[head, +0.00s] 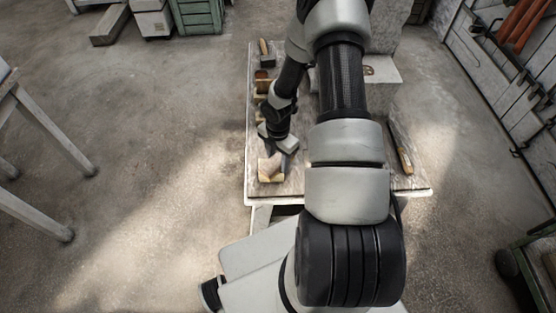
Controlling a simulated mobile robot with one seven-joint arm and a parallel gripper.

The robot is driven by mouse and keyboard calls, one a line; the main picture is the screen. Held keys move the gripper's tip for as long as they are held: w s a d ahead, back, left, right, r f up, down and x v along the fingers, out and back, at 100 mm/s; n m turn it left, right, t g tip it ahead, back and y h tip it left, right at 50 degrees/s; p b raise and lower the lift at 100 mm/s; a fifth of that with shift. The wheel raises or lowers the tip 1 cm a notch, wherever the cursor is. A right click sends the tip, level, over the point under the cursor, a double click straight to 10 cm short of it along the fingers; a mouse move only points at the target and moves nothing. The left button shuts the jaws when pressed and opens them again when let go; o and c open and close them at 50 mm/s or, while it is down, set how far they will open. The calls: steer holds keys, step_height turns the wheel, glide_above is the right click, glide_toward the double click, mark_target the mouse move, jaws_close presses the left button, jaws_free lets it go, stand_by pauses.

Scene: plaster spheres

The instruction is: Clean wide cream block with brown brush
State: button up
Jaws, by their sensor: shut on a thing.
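A small cream-and-tan piece (271,170) lies near the front left corner of the worktable; I cannot tell if it is the wide cream block or part of the brush. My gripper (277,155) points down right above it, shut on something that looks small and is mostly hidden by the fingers. I cannot tell whether that held thing is the brown brush or whether it touches the piece below. Other tan pieces (262,88) stand in a row further back along the left edge, partly hidden by my arm.
A dark block with a wooden handle (266,54) stands at the back left of the worktable (412,191). A wooden-handled tool (402,152) lies along the right edge. A pale stone block (385,72) stands behind my arm.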

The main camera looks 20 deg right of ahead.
steer(key=shift+f, duration=0.45)
steer(key=shift+w+d+r, duration=0.15)
steer(key=shift+w+d, duration=0.05)
steer(key=shift+d, duration=0.2)
steer(key=shift+w+d, duration=0.25)
steer(key=shift+d, duration=0.4)
steer(key=shift+a, duration=0.15)
steer(key=shift+s+a+b, duration=0.15)
steer(key=shift+s+a, duration=0.15)
steer(key=shift+a, duration=0.35)
steer(key=shift+s+a+b, duration=0.15)
steer(key=shift+s+a, duration=0.1)
steer(key=shift+a, duration=0.35)
steer(key=shift+s+a+b, duration=0.15)
steer(key=shift+s+a, duration=0.15)
steer(key=shift+a, duration=0.35)
